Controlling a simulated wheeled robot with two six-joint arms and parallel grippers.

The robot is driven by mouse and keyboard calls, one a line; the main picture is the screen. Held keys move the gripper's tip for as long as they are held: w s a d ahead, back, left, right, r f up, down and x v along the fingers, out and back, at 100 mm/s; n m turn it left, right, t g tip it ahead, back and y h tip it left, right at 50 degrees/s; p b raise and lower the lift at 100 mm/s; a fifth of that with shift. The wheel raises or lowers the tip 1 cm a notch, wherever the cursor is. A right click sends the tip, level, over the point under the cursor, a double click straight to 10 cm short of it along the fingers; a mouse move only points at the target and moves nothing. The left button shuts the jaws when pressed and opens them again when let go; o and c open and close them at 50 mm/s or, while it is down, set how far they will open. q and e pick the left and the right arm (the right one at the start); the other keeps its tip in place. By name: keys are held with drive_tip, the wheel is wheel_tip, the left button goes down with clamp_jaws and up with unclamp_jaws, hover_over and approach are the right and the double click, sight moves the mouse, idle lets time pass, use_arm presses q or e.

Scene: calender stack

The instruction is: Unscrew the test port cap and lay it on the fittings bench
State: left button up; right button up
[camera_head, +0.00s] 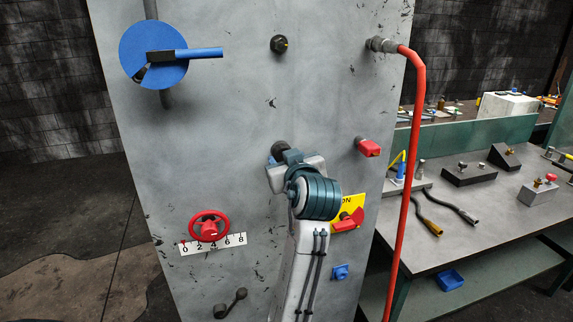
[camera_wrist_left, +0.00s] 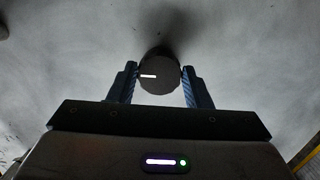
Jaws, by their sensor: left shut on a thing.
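The dark round cap (camera_wrist_left: 158,76) with a short white mark on its face sits against the grey panel in the left wrist view. In the head view only part of the dark cap (camera_head: 281,147) shows above my gripper. My left gripper (camera_wrist_left: 160,88) has its two blue ridged fingers on both sides of the cap and is shut on it. In the head view my left gripper (camera_head: 280,158) is at the middle of the panel, with the wrist hiding much of it. The fittings bench (camera_head: 400,218) stands at the right. My right gripper is not in view.
The grey panel (camera_head: 230,110) carries another dark knob (camera_head: 279,43), a blue disc with a handle (camera_head: 152,55), a red handwheel (camera_head: 209,226) and a red lever (camera_head: 347,222). A red hose (camera_head: 413,130) hangs between panel and bench. Fittings lie on the bench's back half.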

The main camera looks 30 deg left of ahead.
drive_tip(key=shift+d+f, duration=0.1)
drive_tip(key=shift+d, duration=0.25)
use_arm(q)
drive_tip(key=shift+n+b, duration=1.05)
drive_tip(key=shift+n, duration=0.05)
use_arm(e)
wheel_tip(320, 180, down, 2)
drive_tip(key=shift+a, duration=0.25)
use_arm(q)
drive_tip(key=shift+n+t+b, duration=0.4)
drive_tip(key=shift+n+b, duration=0.6)
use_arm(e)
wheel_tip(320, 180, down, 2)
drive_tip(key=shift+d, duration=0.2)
use_arm(q)
drive_tip(key=shift+f, duration=0.1)
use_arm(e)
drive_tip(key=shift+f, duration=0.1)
